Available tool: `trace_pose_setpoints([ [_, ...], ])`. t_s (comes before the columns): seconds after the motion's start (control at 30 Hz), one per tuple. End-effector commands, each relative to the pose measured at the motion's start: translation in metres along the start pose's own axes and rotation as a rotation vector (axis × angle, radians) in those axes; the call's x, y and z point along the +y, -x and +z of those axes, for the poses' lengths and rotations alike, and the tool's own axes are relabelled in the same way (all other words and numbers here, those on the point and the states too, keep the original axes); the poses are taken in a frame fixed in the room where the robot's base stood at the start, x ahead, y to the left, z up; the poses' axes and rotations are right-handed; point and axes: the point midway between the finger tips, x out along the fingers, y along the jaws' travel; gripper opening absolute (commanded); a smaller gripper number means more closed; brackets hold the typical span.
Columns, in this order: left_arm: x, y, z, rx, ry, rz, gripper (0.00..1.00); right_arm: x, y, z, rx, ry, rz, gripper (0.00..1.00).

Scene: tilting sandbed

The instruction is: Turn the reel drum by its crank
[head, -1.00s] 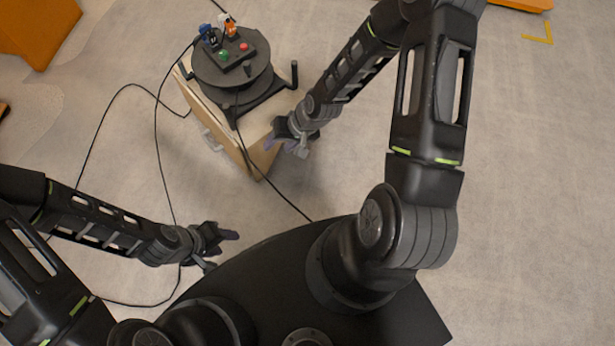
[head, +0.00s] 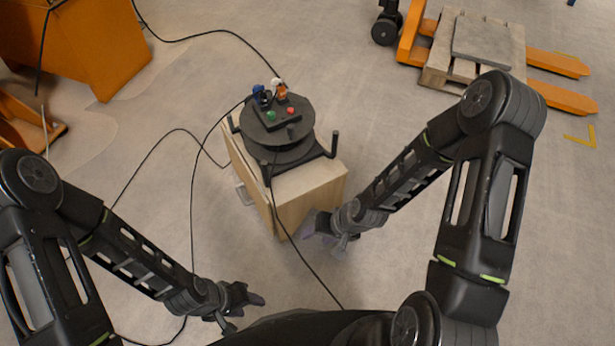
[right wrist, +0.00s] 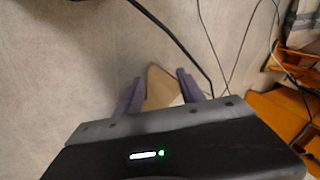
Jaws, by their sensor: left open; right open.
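The black reel drum (head: 284,148) stands on a light wooden cabinet (head: 312,193) in the middle of the head view. A small box with red and green buttons lies on its top. A short upright post (head: 335,142) stands at the drum's right; I cannot tell whether it is the crank handle. My right gripper (head: 325,236) is open and empty, close in front of the cabinet's lower right part. In the right wrist view its two fingers (right wrist: 160,95) are apart, with a cabinet corner (right wrist: 160,88) visible between them. My left gripper (head: 243,304) is open and empty, low and left of the cabinet.
Black cables (head: 193,190) trail over the floor left of and in front of the cabinet. An orange bin (head: 95,45) stands at the upper left. A pallet (head: 468,75) on an orange pallet truck (head: 560,95) is at the upper right.

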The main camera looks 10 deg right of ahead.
Motion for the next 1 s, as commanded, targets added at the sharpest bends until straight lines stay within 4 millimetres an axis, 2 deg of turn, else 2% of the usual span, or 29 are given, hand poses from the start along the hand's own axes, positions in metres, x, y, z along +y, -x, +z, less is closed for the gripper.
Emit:
trace_pose_setpoints([
  [0.17, 0.000, 0.000, 0.000, 0.000, 0.000, 0.000, 0.47, -0.001, -0.004, 0.042, -0.041, -0.002, 0.017, 0.46],
  [0.4, 0.000, 0.000, 0.000, 0.000, 0.000, 0.000, 0.47, -0.011, -0.008, 0.134, -0.184, 0.075, 0.056, 0.46],
  [0.47, 0.000, 0.000, 0.000, 0.000, 0.000, 0.000, 0.47, -0.017, -0.008, 0.154, -0.224, 0.122, 0.058, 0.46],
  [0.53, 0.009, 0.024, 0.000, -0.001, 0.001, 0.000, 0.47, -0.029, 0.014, 0.146, -0.216, 0.123, 0.056, 0.46],
  [0.8, 0.035, 0.088, -0.001, -0.001, 0.003, 0.001, 0.47, -0.059, 0.076, 0.135, -0.216, 0.117, 0.055, 0.46],
  [0.9, 0.044, 0.112, -0.001, -0.001, 0.003, 0.001, 0.47, -0.069, 0.099, 0.131, -0.216, 0.116, 0.055, 0.46],
  [1.0, 0.050, 0.127, -0.001, -0.001, 0.004, 0.002, 0.47, -0.076, 0.113, 0.128, -0.216, 0.115, 0.055, 0.46],
])
